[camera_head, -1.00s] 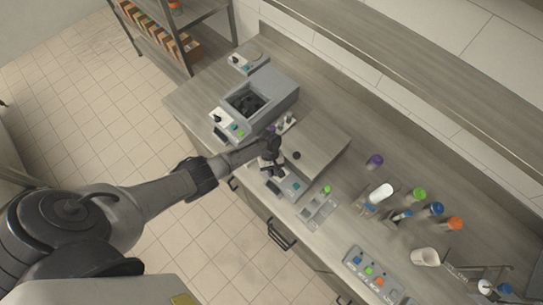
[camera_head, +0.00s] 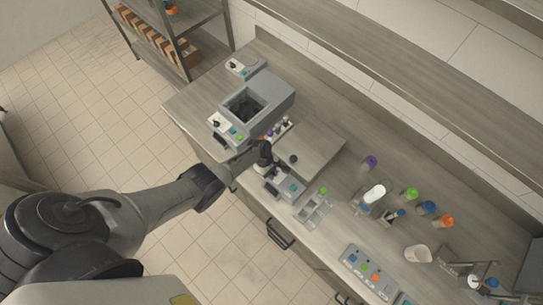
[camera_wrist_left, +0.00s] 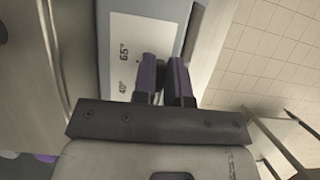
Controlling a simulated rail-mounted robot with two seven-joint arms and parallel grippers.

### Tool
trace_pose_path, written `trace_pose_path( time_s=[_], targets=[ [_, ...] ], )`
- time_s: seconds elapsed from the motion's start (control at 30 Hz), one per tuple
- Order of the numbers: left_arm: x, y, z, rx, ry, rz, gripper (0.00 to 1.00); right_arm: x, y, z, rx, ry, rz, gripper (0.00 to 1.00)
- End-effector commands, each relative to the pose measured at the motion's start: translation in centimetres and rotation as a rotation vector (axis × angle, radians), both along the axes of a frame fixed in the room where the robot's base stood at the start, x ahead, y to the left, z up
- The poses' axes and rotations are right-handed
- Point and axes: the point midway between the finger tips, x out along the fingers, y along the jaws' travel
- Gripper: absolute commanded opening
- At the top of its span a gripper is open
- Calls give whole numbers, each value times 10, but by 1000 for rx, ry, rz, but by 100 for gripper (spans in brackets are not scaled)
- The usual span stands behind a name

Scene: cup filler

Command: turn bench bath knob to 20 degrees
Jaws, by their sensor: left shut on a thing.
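The bench bath, as I take it, is the low grey unit with a flat lid (camera_head: 315,143) and a dark lid knob (camera_head: 293,158). Its front has a small panel (camera_head: 291,187). My left gripper (camera_head: 264,160) is at the front left of this unit. In the left wrist view, a white dial plate (camera_wrist_left: 128,45) carries the marks 65 and 40. The two dark fingers of my left gripper (camera_wrist_left: 168,80) are over the plate's right side, shut on the control knob, which they hide. The knob's pointer cannot be read. My right gripper is not in view.
Several small tubes (camera_head: 280,128) stand between the units. To the right are a button panel (camera_head: 368,272), a white cup (camera_head: 418,253) and capped containers, including a green one (camera_head: 411,194).

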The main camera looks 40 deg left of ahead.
Motion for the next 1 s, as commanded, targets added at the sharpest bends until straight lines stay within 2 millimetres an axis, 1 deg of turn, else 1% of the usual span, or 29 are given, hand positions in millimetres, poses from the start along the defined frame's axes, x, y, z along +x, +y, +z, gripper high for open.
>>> trace_pose_path(
  time_s=[0.43,0.47,0.7,0.73,1.0],
  targets=[
    [1,1,1,0,0,14,0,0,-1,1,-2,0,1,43],
    [1,1,1,0,0,14,14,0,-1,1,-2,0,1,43],
    [1,1,0,0,0,12,37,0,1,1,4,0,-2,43],
    [1,1,0,0,1,12,38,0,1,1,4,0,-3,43],
    [0,1,1,0,0,11,38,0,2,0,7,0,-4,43]
  ],
)
